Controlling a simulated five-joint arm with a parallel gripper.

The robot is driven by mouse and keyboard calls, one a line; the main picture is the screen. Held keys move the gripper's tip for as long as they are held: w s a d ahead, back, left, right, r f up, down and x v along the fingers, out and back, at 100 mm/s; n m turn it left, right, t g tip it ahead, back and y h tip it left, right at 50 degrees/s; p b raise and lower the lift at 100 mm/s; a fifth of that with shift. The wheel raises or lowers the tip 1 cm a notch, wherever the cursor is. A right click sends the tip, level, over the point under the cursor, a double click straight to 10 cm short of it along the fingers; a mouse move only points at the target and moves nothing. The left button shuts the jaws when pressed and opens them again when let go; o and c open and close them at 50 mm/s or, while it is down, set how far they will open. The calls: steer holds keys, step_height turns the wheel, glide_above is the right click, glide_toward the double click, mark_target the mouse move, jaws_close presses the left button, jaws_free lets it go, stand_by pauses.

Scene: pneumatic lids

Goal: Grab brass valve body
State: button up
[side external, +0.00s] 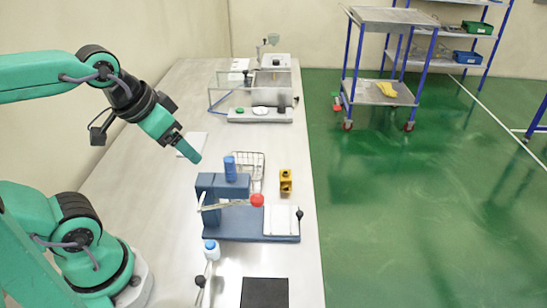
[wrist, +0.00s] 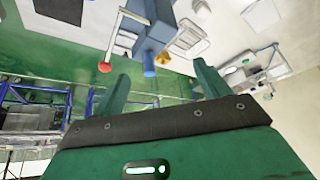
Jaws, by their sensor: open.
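The brass valve body (side external: 286,181) is a small yellow-gold block with dark openings, standing on the metal bench near its right edge, just behind the blue press. In the wrist view, a small yellow piece that looks like the valve body (wrist: 163,58) shows beyond the fingertips, beside a blue cylinder. My gripper (side external: 190,150) is in the air above the bench, to the left of and higher than the valve body, and apart from it. In the wrist view my gripper (wrist: 160,69) has its two green fingers spread wide with nothing between them.
A blue lever press (side external: 207,187) with a red knob (side external: 257,200) stands in front of the valve body. A wire basket (side external: 256,158) is behind it to the left. A clear-walled fixture (side external: 222,98) stands farther back. The bench's right edge drops to green floor.

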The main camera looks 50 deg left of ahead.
steer(key=shift+w, duration=0.1)
steer(key=m+g, duration=0.4)
steer(key=g, duration=0.1)
glide_above(286, 172)
steer(key=f, duration=1.4)
steer(key=shift+s+a+f, duration=0.1)
steer(key=shift+s+f, duration=0.1)
steer(key=shift+f, duration=0.05)
steer(key=shift+w+f+g, duration=0.25)
steer(key=shift+f+g, duration=0.05)
steer(key=shift+f, duration=0.15)
steer(key=shift+s+f, duration=0.15)
steer(key=shift+f, duration=3.75)
